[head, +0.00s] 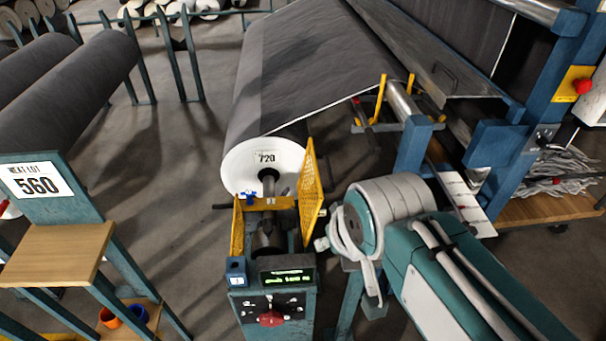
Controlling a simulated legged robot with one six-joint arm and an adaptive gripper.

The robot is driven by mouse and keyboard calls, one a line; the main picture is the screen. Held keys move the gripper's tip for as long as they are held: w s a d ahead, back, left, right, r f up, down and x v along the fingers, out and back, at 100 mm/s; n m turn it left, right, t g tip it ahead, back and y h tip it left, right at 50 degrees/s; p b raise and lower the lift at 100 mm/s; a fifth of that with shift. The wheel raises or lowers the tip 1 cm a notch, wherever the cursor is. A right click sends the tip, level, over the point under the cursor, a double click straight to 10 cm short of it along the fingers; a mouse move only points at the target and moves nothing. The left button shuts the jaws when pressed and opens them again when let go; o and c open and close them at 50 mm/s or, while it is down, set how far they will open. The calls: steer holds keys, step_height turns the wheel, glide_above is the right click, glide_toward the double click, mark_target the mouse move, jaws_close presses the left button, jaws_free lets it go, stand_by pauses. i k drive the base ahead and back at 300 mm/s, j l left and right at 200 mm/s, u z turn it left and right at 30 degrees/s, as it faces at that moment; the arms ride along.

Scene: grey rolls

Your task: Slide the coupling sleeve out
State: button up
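A drive stand with a control box (272,305) stands at the lower middle of the head view. Above it a dark shaft part (267,240) lies in line with the white end of a large grey roll (240,160), labelled 720. A short grey cylindrical piece on the shaft line, perhaps the coupling sleeve (268,206), lies between the roll end and the drive. It is small, and its exact ends cannot be made out. My teal and grey arm reaches in from the lower right, right of the drive stand. I cannot make out my gripper's fingers.
Yellow mesh guards (311,195) stand open beside the shaft. A blue-handled part (250,196) sits at the left guard. A blue frame (497,150) is at right. Floor shows between the stands.

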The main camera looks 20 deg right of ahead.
mark_target(267, 236)
steer(key=k+l+u, duration=0.2)
steer(key=l, duration=0.3)
steer(key=k+l+u, duration=0.35)
steer(key=k+l, duration=0.3)
steer(key=l, duration=0.15)
